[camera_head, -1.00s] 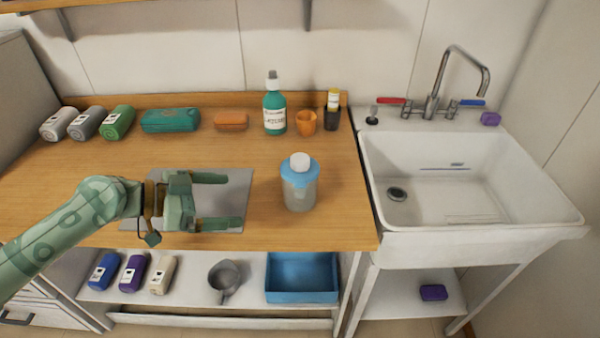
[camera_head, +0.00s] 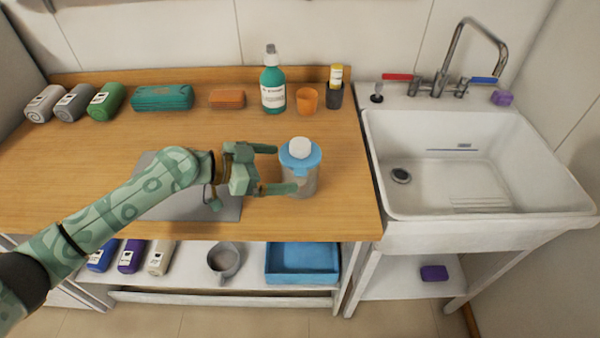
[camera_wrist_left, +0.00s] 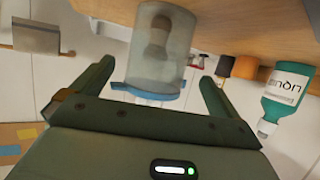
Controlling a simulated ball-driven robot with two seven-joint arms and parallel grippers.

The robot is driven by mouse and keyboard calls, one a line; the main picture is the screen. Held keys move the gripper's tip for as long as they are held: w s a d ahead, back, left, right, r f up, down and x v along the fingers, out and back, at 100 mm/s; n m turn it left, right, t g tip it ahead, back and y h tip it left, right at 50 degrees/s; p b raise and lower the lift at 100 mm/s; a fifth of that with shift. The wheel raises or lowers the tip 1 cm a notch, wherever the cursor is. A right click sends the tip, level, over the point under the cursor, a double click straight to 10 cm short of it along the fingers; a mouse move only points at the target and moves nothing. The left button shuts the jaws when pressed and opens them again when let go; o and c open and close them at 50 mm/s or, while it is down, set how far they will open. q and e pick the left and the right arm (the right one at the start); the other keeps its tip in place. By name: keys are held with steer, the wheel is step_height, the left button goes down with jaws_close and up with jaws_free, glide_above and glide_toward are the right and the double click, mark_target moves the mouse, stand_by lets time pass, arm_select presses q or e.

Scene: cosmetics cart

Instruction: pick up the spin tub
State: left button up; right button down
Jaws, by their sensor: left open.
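The spin tub (camera_head: 301,152) is a clear container with a blue lid and a white knob, standing upright on the wooden counter. My left gripper (camera_head: 280,168) is open at its left side, with the near finger reaching in front of the tub and the far finger behind its left edge. In the left wrist view the tub (camera_wrist_left: 165,45) appears upside down, its blue lid between the two open fingers (camera_wrist_left: 158,75). No firm grip on it shows. My right gripper is not in view.
A grey mat (camera_head: 160,205) lies under my left arm. A white sink (camera_head: 470,170) is at right. A blue tray (camera_head: 302,262) sits on the lower shelf.

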mark_target(282, 157)
arm_select(q)
steer(key=x, duration=0.5)
steer(key=shift+s, duration=0.15)
steer(key=c, duration=1.2)
steer(key=shift+r, duration=0.15)
steer(key=shift+r, duration=0.2)
step_height(282, 157, up, 3)
steer(key=shift+f+p, duration=0.2)
steer(key=shift+p, duration=0.1)
steer(key=s+r+p, duration=0.1)
steer(key=r, duration=0.1)
steer(key=s+r+p, duration=0.1)
steer(key=s+r, duration=0.1)
steer(key=s+r+p, duration=0.1)
steer(key=r, duration=0.1)
steer(key=shift+s+p, duration=0.3)
steer(key=shift+p, duration=0.05)
steer(key=s+r+p, duration=0.3)
steer(key=s, duration=0.6)
steer(key=shift+s+r+p, duration=0.2)
steer(key=shift+r+p, duration=0.1)
steer(key=shift+r, duration=0.1)
